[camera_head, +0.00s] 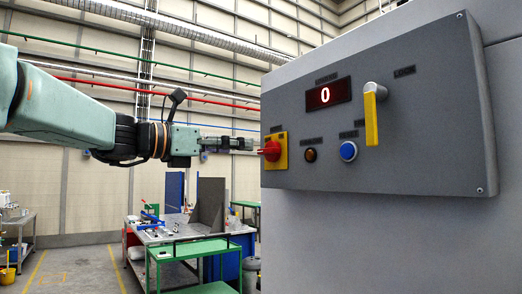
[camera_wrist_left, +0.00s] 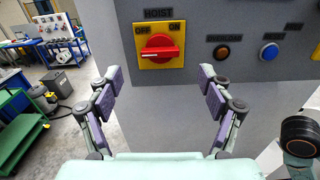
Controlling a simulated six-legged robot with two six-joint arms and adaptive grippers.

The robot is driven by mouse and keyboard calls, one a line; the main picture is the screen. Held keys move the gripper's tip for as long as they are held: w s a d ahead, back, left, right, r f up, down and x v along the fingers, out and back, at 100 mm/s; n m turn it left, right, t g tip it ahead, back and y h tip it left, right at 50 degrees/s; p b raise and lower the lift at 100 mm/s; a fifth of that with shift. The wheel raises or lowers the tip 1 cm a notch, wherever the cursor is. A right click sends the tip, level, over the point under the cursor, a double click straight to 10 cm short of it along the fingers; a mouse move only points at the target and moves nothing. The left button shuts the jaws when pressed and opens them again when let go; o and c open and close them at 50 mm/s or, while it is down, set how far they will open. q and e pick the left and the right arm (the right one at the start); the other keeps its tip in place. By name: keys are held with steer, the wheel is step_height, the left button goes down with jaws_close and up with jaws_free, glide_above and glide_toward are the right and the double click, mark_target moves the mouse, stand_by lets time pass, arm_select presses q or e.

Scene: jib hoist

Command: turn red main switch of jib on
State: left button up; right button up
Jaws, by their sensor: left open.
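The red main switch (camera_head: 271,151) is a red knob on a yellow plate at the left edge of the grey control panel. The wrist view shows the same red switch (camera_wrist_left: 160,52) with its handle lying roughly level, under the label HOIST, with OFF at the left and ON at the right. My left gripper (camera_head: 248,143) points right at the switch, close in front of it. In the wrist view the left gripper (camera_wrist_left: 159,78) is open, its two fingers wide apart and empty, below and either side of the switch. My right gripper does not show.
The grey panel (camera_head: 420,150) also carries a lit display (camera_head: 328,94) reading 0, an orange button (camera_head: 310,155), a blue button (camera_head: 348,151) and a yellow lever (camera_head: 371,115). A green table (camera_head: 195,248) and workbenches stand farther back.

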mark_target(264, 149)
arm_select(q)
steer(key=p+x, duration=0.1)
steer(key=x, duration=0.1)
steer(key=p+x, duration=0.1)
steer(key=x, duration=0.2)
steer(key=shift+s+d+r, duration=0.2)
steer(key=shift+d+r, duration=0.05)
steer(key=shift+d, duration=0.05)
steer(key=w, duration=0.1)
steer(key=w+d+f, duration=0.1)
steer(key=w, duration=0.1)
steer(key=shift+d+p, duration=0.35)
steer(key=shift+p, duration=0.05)
steer(key=shift+s+a+r, duration=0.15)
steer(key=shift+s+r, duration=0.1)
steer(key=shift+s, duration=0.25)
steer(key=shift+s+r, duration=0.15)
steer(key=shift+s, duration=0.3)
steer(key=shift+c, duration=1.4)
steer(key=shift+w, duration=0.1)
steer(key=shift+c, duration=0.7)
steer(key=shift+w+f, duration=0.25)
steer(key=shift+w, duration=0.25)
steer(key=c, duration=0.3)
steer(key=shift+s, duration=0.15)
steer(key=c, duration=0.4)
steer(key=shift+c, duration=0.2)
